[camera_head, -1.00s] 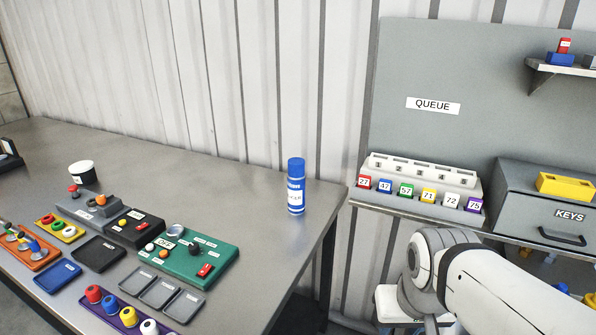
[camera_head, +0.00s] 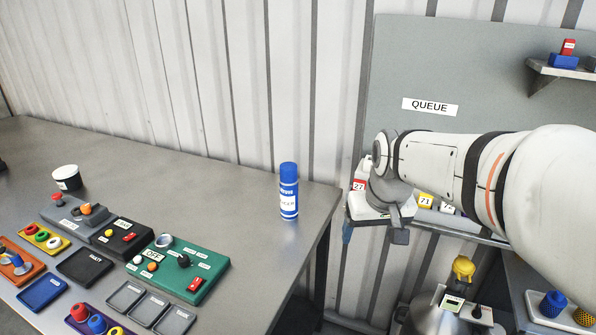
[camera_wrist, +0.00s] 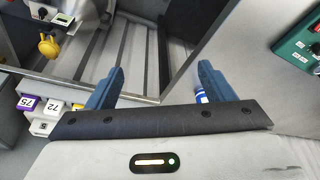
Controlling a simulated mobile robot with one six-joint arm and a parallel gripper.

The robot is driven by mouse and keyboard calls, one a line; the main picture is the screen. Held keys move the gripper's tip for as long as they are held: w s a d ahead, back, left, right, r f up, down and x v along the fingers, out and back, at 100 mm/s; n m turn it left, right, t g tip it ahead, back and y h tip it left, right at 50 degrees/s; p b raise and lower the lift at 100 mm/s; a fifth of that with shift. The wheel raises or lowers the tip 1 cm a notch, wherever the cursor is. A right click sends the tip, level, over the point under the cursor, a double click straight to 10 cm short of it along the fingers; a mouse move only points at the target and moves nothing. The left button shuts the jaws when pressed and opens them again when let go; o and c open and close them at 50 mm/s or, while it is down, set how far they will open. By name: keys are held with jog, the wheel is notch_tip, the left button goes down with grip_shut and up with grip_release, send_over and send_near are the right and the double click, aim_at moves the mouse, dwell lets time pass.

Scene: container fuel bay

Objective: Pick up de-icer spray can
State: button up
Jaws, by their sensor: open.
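The de-icer spray can (camera_head: 288,192), blue with a white label band, stands upright near the right end of the grey table (camera_head: 235,195). My gripper (camera_wrist: 160,82) is open, with its two blue fingers wide apart and nothing between them. In the head view it is at the right of the can, past the table's right edge and in front of the queue rack. In the wrist view a small blue and white piece, probably the can (camera_wrist: 200,96), shows beside the right finger, which hides most of it.
A green control panel (camera_head: 190,268), dark trays (camera_head: 123,297) and a white tub (camera_head: 66,178) are on the table, left of the can. The table around the can is clear. The corrugated wall is behind. The queue sign (camera_head: 430,107) is on the grey board at the right.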

jog(key=w+a+r+n+p, duration=0.15)
jog(key=w+a, duration=0.25)
jog(key=w, duration=0.5)
jog(key=w+a+r+n+p, duration=0.15)
jog(key=w+a, duration=0.25)
jog(key=w, duration=0.5)
jog(key=n+y+p, duration=0.1)
jog(key=y+p, duration=0.1)
jog(key=p, duration=0.1)
send_near(290, 167)
jog(key=shift+t, duration=0.4)
jog(key=x, duration=0.5)
jog(key=shift+s+a, duration=0.2)
jog(key=shift+s, duration=0.1)
jog(key=p+x, duration=0.2)
jog(key=x, duration=0.6)
jog(key=shift+d, duration=0.2)
jog(key=shift+s, duration=0.1)
jog(key=shift+c, duration=0.3)
grip_shut()
